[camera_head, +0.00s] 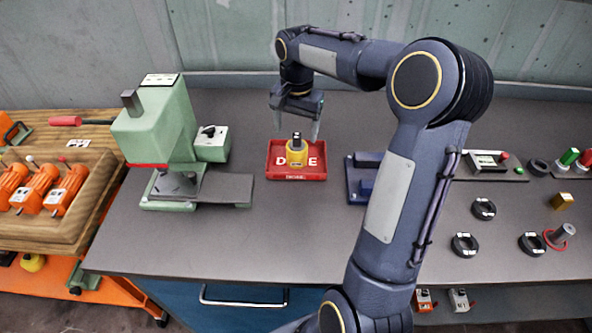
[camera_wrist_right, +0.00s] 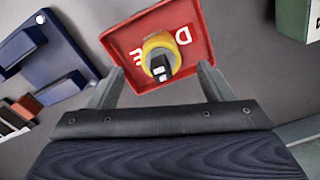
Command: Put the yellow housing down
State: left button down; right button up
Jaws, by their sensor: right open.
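The yellow housing (camera_head: 297,155), with a grey and black top, stands upright in the red tray (camera_head: 284,175), which has white lettering. It also shows in the right wrist view as the yellow housing (camera_wrist_right: 158,42) in the red tray (camera_wrist_right: 191,69). My right gripper (camera_head: 296,128) is above the tray, with its fingers spread. In the right wrist view the fingertips (camera_wrist_right: 160,72) are apart, with the housing beyond them and nothing held between them. My left gripper is in neither view.
A green press (camera_head: 160,125) with a red-handled lever stands left of the tray. A dark blue fixture (camera_head: 364,178) is to the right, partly behind my right arm. Several black rings (camera_head: 484,208) lie at the right. A wooden tray (camera_head: 92,215) holds orange parts at the far left.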

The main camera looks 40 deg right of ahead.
jog(key=s+a+r+n+t+y, duration=0.1)
jog(key=s+a+r+n+t, duration=0.3)
jog(key=s+a, duration=0.6)
jog(key=s+a+f+n+y, duration=0.1)
jog(key=s+a+f+n, duration=0.1)
jog(key=s, duration=0.4)
jog(key=s+a+f+n+t+y, duration=0.1)
jog(key=s+a+f+n, duration=0.1)
jog(key=s+a+n, duration=0.2)
jog(key=shift+s+a+y, duration=0.4)
jog(key=shift+s+a, duration=0.55)
jog(key=shift+s, duration=0.3)
